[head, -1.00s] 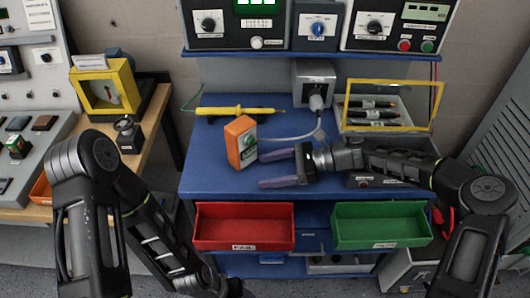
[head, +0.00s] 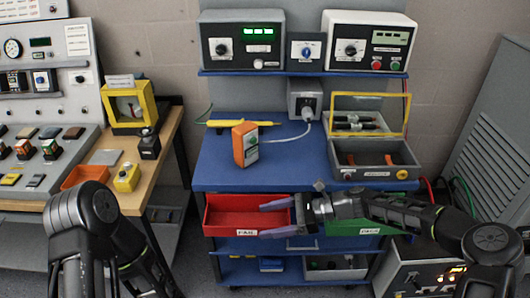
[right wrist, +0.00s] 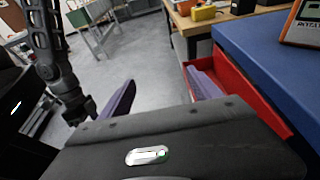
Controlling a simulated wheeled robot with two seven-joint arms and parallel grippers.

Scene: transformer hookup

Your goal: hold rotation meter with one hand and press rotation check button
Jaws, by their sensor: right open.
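My right gripper (head: 266,219) is open and empty, in front of the red bin and below the table's front edge, apart from the meter. My left arm is at the lower left of the head view; its gripper is not visible there.
A red bin (head: 222,214) and a green bin (head: 340,228) hang under the table front. A yellow probe (head: 230,123) lies behind the meter. An open grey case (head: 375,158) with a yellow-framed lid stands at the right. Instruments fill the shelf above.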

